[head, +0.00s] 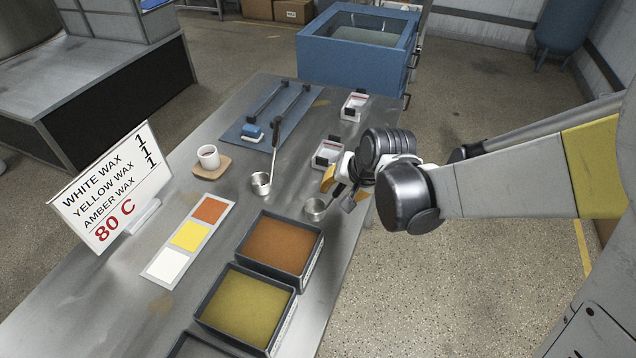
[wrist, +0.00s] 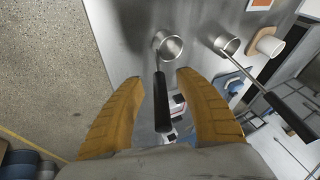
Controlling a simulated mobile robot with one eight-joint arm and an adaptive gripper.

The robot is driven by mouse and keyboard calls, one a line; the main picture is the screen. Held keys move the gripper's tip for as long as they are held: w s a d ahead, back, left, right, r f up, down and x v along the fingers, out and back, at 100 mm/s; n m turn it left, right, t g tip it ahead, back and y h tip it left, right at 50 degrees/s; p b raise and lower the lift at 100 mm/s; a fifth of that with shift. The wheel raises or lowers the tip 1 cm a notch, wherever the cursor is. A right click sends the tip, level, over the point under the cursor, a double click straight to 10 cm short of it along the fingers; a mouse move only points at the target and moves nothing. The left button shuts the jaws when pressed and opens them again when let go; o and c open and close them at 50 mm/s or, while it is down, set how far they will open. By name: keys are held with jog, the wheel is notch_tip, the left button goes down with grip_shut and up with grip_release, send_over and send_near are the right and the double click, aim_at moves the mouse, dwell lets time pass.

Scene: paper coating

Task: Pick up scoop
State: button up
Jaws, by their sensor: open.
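A small metal scoop (head: 314,209) with a round cup and a dark handle is on the steel table (head: 215,130) near its right edge. In the wrist view the scoop's cup (wrist: 170,47) lies just beyond the fingertips. Its black handle (wrist: 162,105) runs back between the two yellow fingers, with gaps on both sides. My gripper (head: 338,191) is open over the handle; it also shows in the wrist view (wrist: 159,77). In the head view my gripper hides part of the handle.
A second metal cup with a long handle (head: 262,184) stands to the left. Wax trays, amber (head: 317,262) and yellow (head: 290,318), sit in front. A mug (head: 208,157), a blue board (head: 243,124), small white trays (head: 325,153) and a sign (head: 112,188) are also on the table.

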jog(key=shift+x, duration=0.8)
jog(key=shift+s+d+r, duration=0.1)
jog(key=shift+c, duration=0.8)
grip_shut()
